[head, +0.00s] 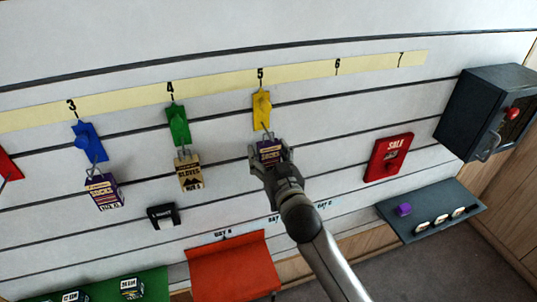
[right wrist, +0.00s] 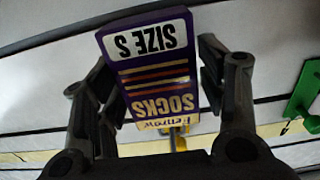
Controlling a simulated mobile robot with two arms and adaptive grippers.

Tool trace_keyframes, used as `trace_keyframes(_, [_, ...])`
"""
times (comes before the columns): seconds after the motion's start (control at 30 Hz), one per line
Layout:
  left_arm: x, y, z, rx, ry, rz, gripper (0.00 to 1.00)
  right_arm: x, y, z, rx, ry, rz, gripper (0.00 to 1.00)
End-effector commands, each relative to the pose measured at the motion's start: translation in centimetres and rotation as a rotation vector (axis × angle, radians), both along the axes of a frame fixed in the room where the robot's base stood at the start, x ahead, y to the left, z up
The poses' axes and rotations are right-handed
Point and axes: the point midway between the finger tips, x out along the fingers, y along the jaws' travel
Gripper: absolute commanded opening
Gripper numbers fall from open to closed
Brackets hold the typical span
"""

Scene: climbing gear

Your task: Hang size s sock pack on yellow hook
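The size S sock pack (right wrist: 160,75), purple with a white label, is upside down in the right wrist view. In the head view the pack (head: 269,152) hangs below the yellow hook (head: 262,110), under number 5, with its wire loop at the hook. My right gripper (head: 268,163) is at the pack's lower part. In the right wrist view its fingers (right wrist: 160,85) stand either side of the pack; a narrow gap shows at the right finger, and the left finger is very close to or touching it. The yellow hook (right wrist: 178,138) is mostly hidden there. My left gripper is out of view.
Another sock pack (head: 104,192) hangs on the blue hook (head: 88,142). A gloves pack (head: 189,173) hangs on the green hook (head: 178,124). A red sale box (head: 388,158), dark cabinet (head: 487,110) and grey shelf (head: 432,215) are right. An orange shelf (head: 235,270) is below.

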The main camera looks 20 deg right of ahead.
Motion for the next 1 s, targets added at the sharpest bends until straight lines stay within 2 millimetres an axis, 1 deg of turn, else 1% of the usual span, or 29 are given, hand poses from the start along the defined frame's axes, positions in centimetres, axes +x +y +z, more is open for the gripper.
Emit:
trace_keyframes(0.33, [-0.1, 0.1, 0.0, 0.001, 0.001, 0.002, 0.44, 0.0, 0.0, -0.1, 0.000, 0.001, 0.000, 0.74])
trace_keyframes(0.47, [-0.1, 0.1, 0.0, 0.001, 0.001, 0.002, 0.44, -0.7, 0.0, -0.1, 0.001, 0.002, 0.000, 0.74])
trace_keyframes(0.57, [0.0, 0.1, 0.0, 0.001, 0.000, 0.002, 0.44, -2.0, -0.1, -0.1, 0.001, 0.002, 0.000, 0.74])
trace_keyframes(0.8, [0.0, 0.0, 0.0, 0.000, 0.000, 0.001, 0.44, -6.6, -0.2, -0.1, 0.001, 0.003, -0.001, 0.74])
trace_keyframes(1.0, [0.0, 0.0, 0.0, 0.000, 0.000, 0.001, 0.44, -9.8, -0.3, -0.1, 0.001, 0.003, -0.001, 0.74])
